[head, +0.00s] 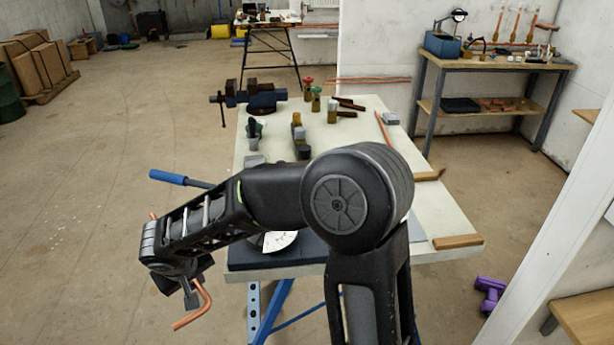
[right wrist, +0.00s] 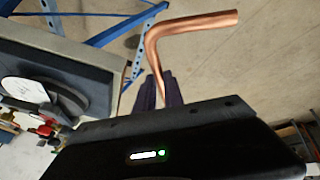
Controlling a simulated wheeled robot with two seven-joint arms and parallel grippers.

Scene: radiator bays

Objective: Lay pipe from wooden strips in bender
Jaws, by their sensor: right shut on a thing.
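A bent copper pipe (head: 203,302) is held by my right gripper (head: 190,287) in front of the table's near left corner. In the right wrist view the pipe (right wrist: 185,27) rises from the jaws (right wrist: 158,95) and turns sharply right. The bender shows a blue handle (head: 168,177), a white dial (head: 280,240) and a dark base (head: 262,256); my right arm hides much of it. The dial (right wrist: 25,91) also shows in the right wrist view. Two wooden strips lie on the table's right side, one near (head: 458,241) and one farther (head: 428,175). My left gripper is out of view.
The pale table (head: 420,210) holds a vise (head: 262,98), green and red capped bottles (head: 316,98) and a straight copper pipe (head: 383,127). A workbench (head: 495,62) stands behind to the right. Purple dumbbells (head: 489,293) lie on the floor.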

